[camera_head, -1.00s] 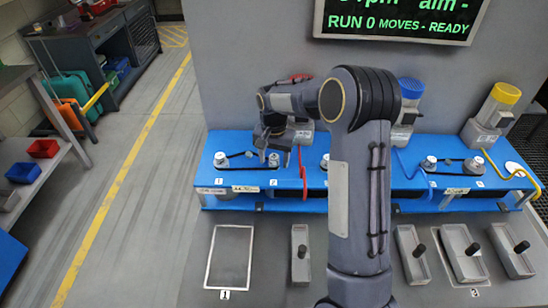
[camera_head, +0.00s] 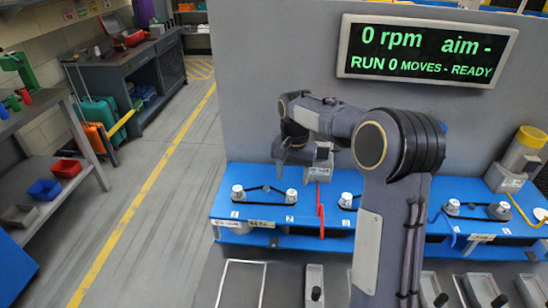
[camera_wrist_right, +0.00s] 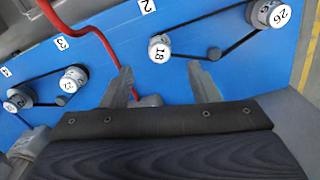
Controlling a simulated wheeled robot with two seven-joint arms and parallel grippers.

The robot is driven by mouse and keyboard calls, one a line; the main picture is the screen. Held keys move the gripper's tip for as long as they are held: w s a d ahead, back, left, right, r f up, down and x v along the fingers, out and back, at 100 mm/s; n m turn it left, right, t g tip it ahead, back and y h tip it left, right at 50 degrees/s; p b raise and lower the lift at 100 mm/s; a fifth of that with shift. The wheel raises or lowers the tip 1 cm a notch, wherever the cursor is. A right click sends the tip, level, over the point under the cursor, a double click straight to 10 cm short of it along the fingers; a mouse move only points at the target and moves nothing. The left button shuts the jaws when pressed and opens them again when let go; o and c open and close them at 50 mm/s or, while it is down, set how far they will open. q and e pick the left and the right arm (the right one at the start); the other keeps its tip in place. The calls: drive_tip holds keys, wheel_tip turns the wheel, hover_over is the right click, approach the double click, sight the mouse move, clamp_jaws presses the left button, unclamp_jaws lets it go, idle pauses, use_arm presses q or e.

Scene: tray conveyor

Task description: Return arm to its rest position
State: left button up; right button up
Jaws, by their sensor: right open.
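My right arm rises through the middle of the head view and bends left at a dark elbow. My right gripper (camera_head: 293,160) hangs at its end above the left part of the blue bench (camera_head: 335,217). In the right wrist view, the fingers of my right gripper (camera_wrist_right: 160,74) are apart with nothing between them. A numbered pulley marked 18 (camera_wrist_right: 160,46) and its belt lie beyond the fingertips on the blue surface. My left gripper is not in view.
A display (camera_head: 428,52) reads 0 rpm and RUN 0 MOVES - READY. A red cable (camera_head: 320,212) hangs over the bench front. A yellow-capped motor (camera_head: 524,152) stands at right. Grey trays line the near edge, partly behind my arm.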

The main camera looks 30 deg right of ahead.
drive_tip(key=s+a+r+n+t+y, duration=0.2)
drive_tip(key=s+a+r+n, duration=0.15)
drive_tip(key=s, duration=0.75)
drive_tip(key=s+a+r+n+t+y, duration=0.1)
drive_tip(key=s+a+r+n+t, duration=0.2)
drive_tip(key=s, duration=0.7)
drive_tip(key=s+a+f+n, duration=0.1)
drive_tip(key=s+a+f, duration=0.2)
drive_tip(key=s+a, duration=0.2)
drive_tip(key=s, duration=0.3)
drive_tip(key=shift+f+t+y, duration=0.3)
drive_tip(key=shift+f+y, duration=0.1)
